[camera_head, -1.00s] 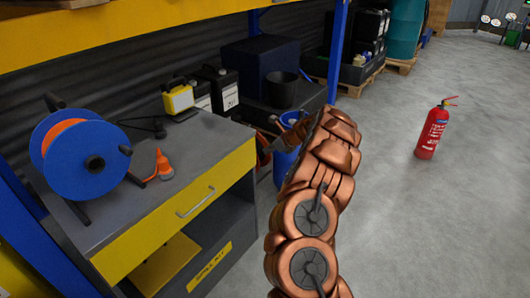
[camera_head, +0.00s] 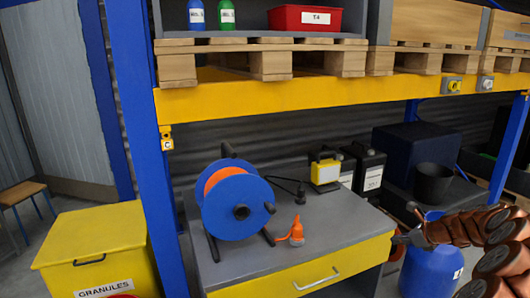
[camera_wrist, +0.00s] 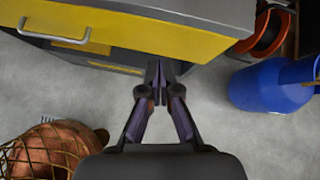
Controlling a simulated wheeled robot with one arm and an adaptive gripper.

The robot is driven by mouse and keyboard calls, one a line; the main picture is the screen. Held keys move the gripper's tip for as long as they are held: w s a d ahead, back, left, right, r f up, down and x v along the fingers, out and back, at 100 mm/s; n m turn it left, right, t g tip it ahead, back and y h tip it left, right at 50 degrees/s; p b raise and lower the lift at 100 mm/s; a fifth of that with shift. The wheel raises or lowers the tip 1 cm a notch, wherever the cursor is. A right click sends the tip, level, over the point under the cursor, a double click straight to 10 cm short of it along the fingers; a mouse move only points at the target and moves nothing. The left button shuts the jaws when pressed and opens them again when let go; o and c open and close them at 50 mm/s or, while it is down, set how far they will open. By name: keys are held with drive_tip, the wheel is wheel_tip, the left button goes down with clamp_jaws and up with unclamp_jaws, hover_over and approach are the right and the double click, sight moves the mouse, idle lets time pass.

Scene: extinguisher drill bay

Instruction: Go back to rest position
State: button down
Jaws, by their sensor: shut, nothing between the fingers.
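My gripper (camera_wrist: 158,72) is shut and empty in the wrist view, its fingertips together. It hangs over the grey floor, just in front of the yellow-fronted workbench (camera_wrist: 150,22). In the head view my copper-coloured arm reaches in from the right edge, with its end near the bench's right corner. The gripper's fingertips are hard to make out there. A blue drum (camera_head: 432,272) stands below and beside the arm's end; it also shows at the right of the wrist view (camera_wrist: 270,86), apart from the gripper.
The workbench (camera_head: 335,222) bears a blue cable reel (camera_head: 238,208), an orange cone-shaped bottle (camera_head: 297,232) and a yellow lamp (camera_head: 325,168). A blue rack post (camera_head: 135,130) and yellow beam (camera_head: 300,95) frame it. A yellow granules bin (camera_head: 95,245) stands left. A black bucket (camera_head: 433,183) stands right.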

drive_tip(key=s+a+r+n+g+y+p, duration=0.15)
drive_tip(key=a+r+n, duration=0.3)
drive_tip(key=a, duration=0.55)
drive_tip(key=s+a+r+n+g+y+p, duration=0.1)
drive_tip(key=s+a+r+n, duration=0.25)
drive_tip(key=a+r, duration=0.45)
drive_tip(key=s+a+r+n+g+p, duration=0.2)
drive_tip(key=s+a+r+n+g, duration=0.15)
drive_tip(key=s+a+n, duration=0.85)
drive_tip(key=s+a+r+n+g+h+p, duration=0.1)
drive_tip(key=s+a, duration=0.2)
drive_tip(key=s, duration=0.2)
drive_tip(key=s+a+n+g+h, duration=0.1)
drive_tip(key=s+a, duration=0.2)
drive_tip(key=s, duration=0.3)
drive_tip(key=s+d+n+g+h+p, duration=0.1)
drive_tip(key=s+d+n+h, duration=0.1)
drive_tip(key=s, duration=0.8)
drive_tip(key=s+d+n+g+h+p, duration=0.1)
drive_tip(key=s+n, duration=0.4)
drive_tip(key=s, duration=0.5)
drive_tip(key=shift+s+d+h+p, duration=0.15)
drive_tip(key=shift+d+h+p, duration=0.65)
drive_tip(key=shift+d+h, duration=0.05)
drive_tip(key=shift+f, duration=0.1)
